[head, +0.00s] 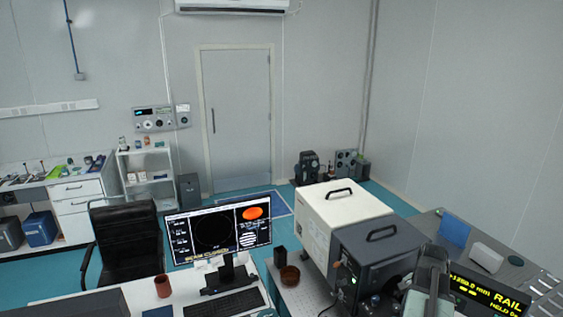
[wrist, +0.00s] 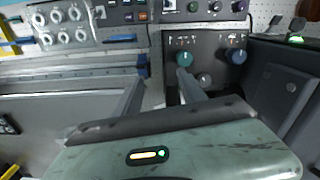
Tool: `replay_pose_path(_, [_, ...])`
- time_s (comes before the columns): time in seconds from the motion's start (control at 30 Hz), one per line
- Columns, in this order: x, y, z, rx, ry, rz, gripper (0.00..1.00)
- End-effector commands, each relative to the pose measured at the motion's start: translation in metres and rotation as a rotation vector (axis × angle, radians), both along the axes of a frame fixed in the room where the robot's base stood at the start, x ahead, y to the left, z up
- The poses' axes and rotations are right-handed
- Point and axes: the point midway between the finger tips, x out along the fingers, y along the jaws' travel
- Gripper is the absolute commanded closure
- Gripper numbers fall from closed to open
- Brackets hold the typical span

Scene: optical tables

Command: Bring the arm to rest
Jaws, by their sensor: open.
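My gripper (wrist: 163,86) shows in the wrist view, with two grey fingers apart and nothing visible between them. Its pale green body fills the bottom of that view. The fingers point toward a dark panel (wrist: 220,72) with a teal knob (wrist: 184,59) and a blue knob (wrist: 236,56). The right fingertip overlaps the panel just below the teal knob; I cannot tell whether it touches. In the head view, a grey-green shape at the lower right may be part of my arm, but the fingers cannot be made out there.
In the head view, a white box (head: 325,222) and a dark grey box (head: 372,262) with handles stand on the right table. A monitor (head: 218,228) and black chair (head: 124,240) are to the left. A rail display (head: 487,292) is lower right. Open floor lies before the door.

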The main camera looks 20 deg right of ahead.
Motion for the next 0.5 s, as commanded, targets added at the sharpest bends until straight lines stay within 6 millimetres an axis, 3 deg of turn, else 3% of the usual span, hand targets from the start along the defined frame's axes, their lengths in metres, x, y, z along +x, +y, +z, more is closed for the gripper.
replay_pose_path(0.27, [0.069, 0.075, 0.0, -0.008, -0.007, 0.27, 0.52])
replay_pose_path(0.37, [0.099, 0.117, 0.0, -0.012, -0.011, 0.412, 0.52])
replay_pose_path(0.47, [0.132, 0.177, 0.0, -0.018, -0.018, 0.599, 0.52])
replay_pose_path(0.5, [0.145, 0.206, 0.0, -0.021, -0.02, 0.685, 0.52])
